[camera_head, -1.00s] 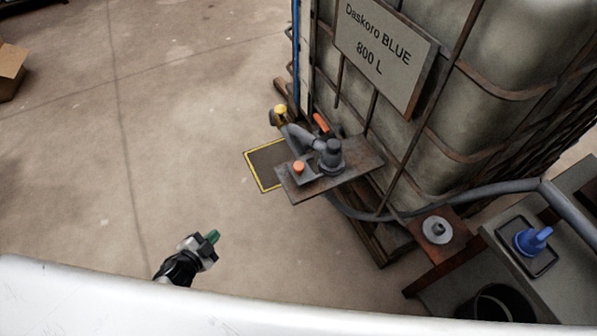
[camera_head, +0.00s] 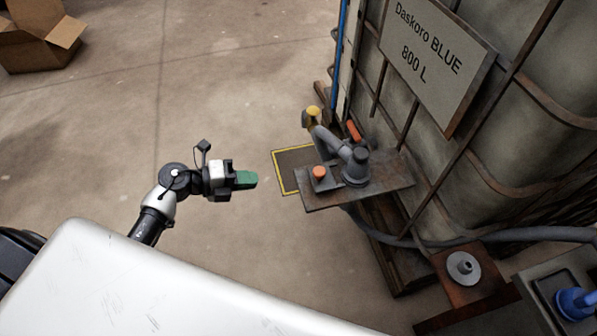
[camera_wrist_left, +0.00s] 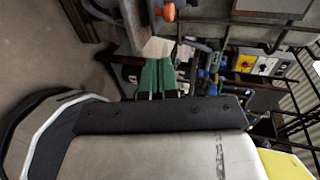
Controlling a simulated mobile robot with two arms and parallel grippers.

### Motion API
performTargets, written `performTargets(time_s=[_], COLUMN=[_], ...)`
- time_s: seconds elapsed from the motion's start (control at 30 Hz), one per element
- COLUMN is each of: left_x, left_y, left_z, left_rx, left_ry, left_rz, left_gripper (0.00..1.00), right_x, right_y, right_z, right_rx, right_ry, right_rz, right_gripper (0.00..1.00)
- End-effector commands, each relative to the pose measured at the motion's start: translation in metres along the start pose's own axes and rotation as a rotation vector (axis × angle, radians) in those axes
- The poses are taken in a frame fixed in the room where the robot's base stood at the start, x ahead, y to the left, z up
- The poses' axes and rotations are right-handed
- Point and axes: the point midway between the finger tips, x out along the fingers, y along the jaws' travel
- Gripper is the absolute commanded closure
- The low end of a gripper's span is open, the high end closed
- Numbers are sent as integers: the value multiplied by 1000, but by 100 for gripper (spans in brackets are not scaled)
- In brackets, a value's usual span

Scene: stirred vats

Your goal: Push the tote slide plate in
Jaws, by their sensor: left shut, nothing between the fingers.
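The tote (camera_head: 470,130) is a large grey caged container with a sign reading "Daskoro BLUE 800 L". A rusty slide plate (camera_head: 392,190) sticks out from its lower front. The plate carries a grey valve (camera_head: 355,165) with a pipe and an orange knob (camera_head: 319,172). My left gripper (camera_head: 246,179) has green fingers and is shut and empty. It points right at the plate, with a clear gap to the plate's left edge. In the left wrist view its green fingers (camera_wrist_left: 157,78) lie together, with an orange knob (camera_wrist_left: 167,12) beyond. My right gripper is out of view.
A yellow-edged dark floor mat (camera_head: 288,168) lies beside the plate. A grey hose (camera_head: 480,238) runs along the tote's base. A blue-topped item (camera_head: 577,303) stands lower right. An open cardboard box (camera_head: 40,38) is at the far left. The floor between is clear.

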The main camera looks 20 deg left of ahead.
Motion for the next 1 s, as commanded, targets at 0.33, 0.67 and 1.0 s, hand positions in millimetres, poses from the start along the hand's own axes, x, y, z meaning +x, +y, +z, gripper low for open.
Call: performTargets(time_s=[0.33, 0.67, 1.0], left_x=[50, 115, 138], left_y=[0, -6, -12], left_z=[0, 0, 0], left_rx=[-4, -2, -2], left_ry=[1, 0, -1], left_rz=[-6, -5, -1], left_gripper=[100, 100, 100], right_x=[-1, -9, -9], right_y=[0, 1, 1], right_z=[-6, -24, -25], right_rx=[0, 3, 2], right_ry=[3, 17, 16], right_rz=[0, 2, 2], right_gripper=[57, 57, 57])
